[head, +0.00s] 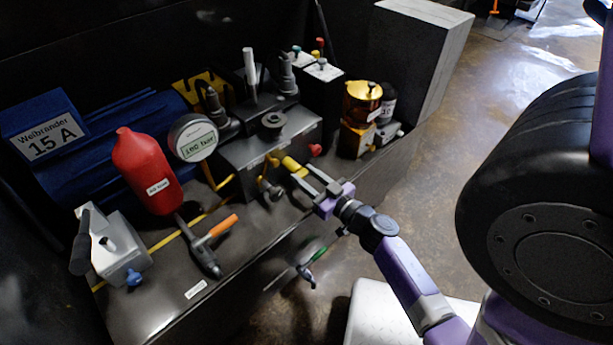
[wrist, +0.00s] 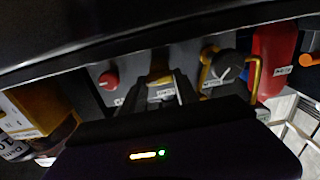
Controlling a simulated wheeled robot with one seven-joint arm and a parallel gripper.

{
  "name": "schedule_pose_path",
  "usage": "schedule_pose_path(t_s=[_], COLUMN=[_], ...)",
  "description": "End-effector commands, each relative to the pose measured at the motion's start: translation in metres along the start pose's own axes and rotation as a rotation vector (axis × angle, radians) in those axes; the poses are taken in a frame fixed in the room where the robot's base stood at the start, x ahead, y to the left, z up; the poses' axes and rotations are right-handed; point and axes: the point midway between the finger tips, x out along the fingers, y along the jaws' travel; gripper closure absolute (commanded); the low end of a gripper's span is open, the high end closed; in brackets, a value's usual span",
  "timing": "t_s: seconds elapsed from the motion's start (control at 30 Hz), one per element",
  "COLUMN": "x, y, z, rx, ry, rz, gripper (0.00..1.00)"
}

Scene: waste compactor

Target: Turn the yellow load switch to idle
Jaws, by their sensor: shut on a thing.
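The yellow load switch (head: 291,165) is on the front face of the dark grey valve block (head: 235,158). In the wrist view the switch (wrist: 161,94) shows between my fingers, with a small label on or just by it. My gripper (head: 304,175) reaches it from the right front and is shut on it; in the wrist view my gripper (wrist: 161,88) points straight at the panel. The fingers partly hide the switch, so I cannot read its position marks.
A red knob (head: 315,150) sits right of the switch; a black knob (wrist: 228,66) with a yellow bracket sits on its other side.

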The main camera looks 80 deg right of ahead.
Motion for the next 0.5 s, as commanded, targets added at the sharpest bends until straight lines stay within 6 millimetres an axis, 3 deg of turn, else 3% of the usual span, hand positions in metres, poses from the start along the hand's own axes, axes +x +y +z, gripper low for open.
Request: schedule_pose_path(t_s=[0.27, 0.5], x=[-0.0002, -0.0002], y=[-0.0006, -0.0014], z=[-0.0003, -0.0004], rx=[-0.028, -0.153], ry=[0.0, -0.001], rz=[-0.001, -0.002], gripper=[1.0, 1.0])
